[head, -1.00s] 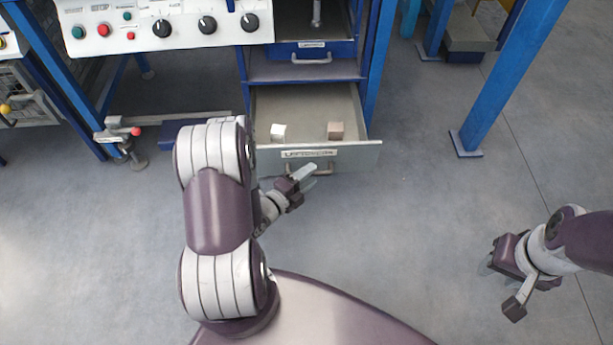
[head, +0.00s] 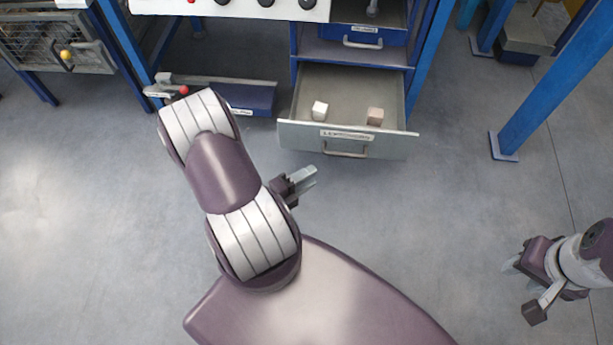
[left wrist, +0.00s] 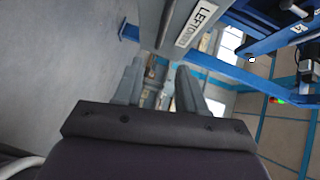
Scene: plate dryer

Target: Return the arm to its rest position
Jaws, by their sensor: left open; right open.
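My left gripper (head: 304,178) is open and empty, low in front of the pulled-out drawer and apart from its handle (head: 345,152). Its two fingers (left wrist: 158,88) also show in the left wrist view with nothing between them. My left arm's upper links hide part of the forearm in the head view. My right gripper (head: 520,268) hangs at the lower right over bare floor, open and holding nothing that I can see.
The open grey drawer (head: 390,140) holds a white cube (head: 319,111) and a brownish cube (head: 375,116), apart from each other. Its labelled front (left wrist: 196,25) shows in the left wrist view. A blue post (head: 540,85) stands at the right. The floor between my grippers is clear.

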